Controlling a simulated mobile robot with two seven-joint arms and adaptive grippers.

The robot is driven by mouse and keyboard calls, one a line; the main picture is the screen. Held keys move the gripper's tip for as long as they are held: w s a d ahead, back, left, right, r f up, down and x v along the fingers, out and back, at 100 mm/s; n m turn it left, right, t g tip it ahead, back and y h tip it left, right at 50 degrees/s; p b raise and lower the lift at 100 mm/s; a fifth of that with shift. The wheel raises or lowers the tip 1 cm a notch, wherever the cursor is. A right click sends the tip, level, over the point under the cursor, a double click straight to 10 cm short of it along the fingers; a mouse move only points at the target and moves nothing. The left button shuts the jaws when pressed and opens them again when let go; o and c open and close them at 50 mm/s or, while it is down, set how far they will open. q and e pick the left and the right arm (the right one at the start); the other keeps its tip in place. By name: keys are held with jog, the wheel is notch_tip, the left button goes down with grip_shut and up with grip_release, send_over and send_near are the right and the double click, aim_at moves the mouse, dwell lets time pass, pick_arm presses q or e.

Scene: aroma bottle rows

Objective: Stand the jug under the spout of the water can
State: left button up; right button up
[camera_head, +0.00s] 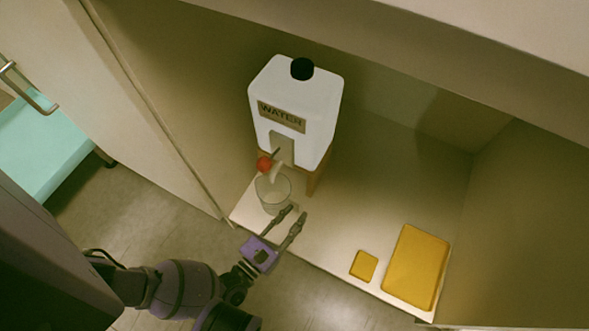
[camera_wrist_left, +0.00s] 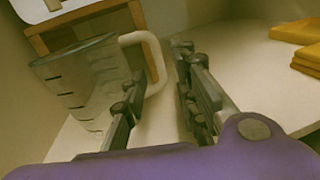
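The clear jug (camera_head: 273,196) with dark level marks stands on the pale board, in front of the water can's wooden stand. In the left wrist view the jug (camera_wrist_left: 88,88) is at the left, its cream handle (camera_wrist_left: 157,62) towards my fingers. The white water can (camera_head: 297,95) has a black cap and a spout with a red tap (camera_head: 264,163). The spout overlaps the jug's rim in the head view; I cannot tell whether it is exactly above. My left gripper (camera_head: 297,211) is open beside the jug, the handle showing between its fingers (camera_wrist_left: 160,85). My right gripper is out of view.
A large yellow tray-like slab (camera_head: 417,267) and a small yellow square (camera_head: 364,265) lie on the board (camera_head: 325,245) at the right. Side walls and an overhead panel enclose the space. The board between jug and yellow things is clear.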

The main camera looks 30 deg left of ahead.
pick_arm(q)
jog(key=p+v, duration=0.1)
jog(key=v, duration=0.9)
jog(key=shift+s+p, duration=0.35)
jog(key=shift+p, duration=0.05)
jog(key=shift+a, duration=0.15)
